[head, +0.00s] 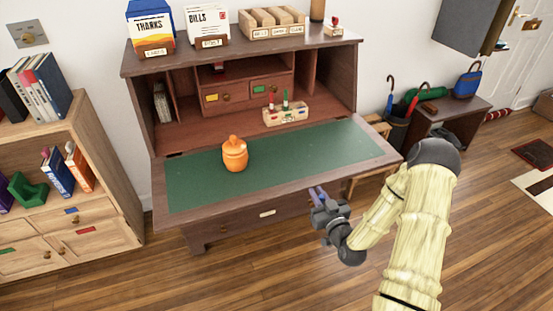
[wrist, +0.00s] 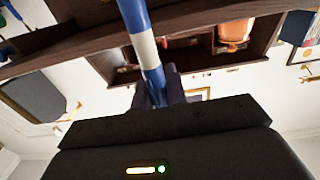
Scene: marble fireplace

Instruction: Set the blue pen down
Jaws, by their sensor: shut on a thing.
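My gripper (head: 322,207) is in front of the desk's front edge, low and to the right. The wrist view shows it (wrist: 158,90) shut on the blue pen (wrist: 133,14), which has a white band and runs up out of the top of that view. In the head view the pen (head: 317,192) shows only as a small bluish piece at the gripper's tip. The wooden desk has a fold-down leaf with a green writing surface (head: 300,150). The pen is apart from that surface.
An orange lidded jar (head: 235,156) stands on the green surface. A small wooden holder (head: 286,115) with coloured items stands at its back. The green surface right of the jar is clear. A bookcase (head: 100,190) stands at left, a bench (head: 448,125) with umbrellas at right.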

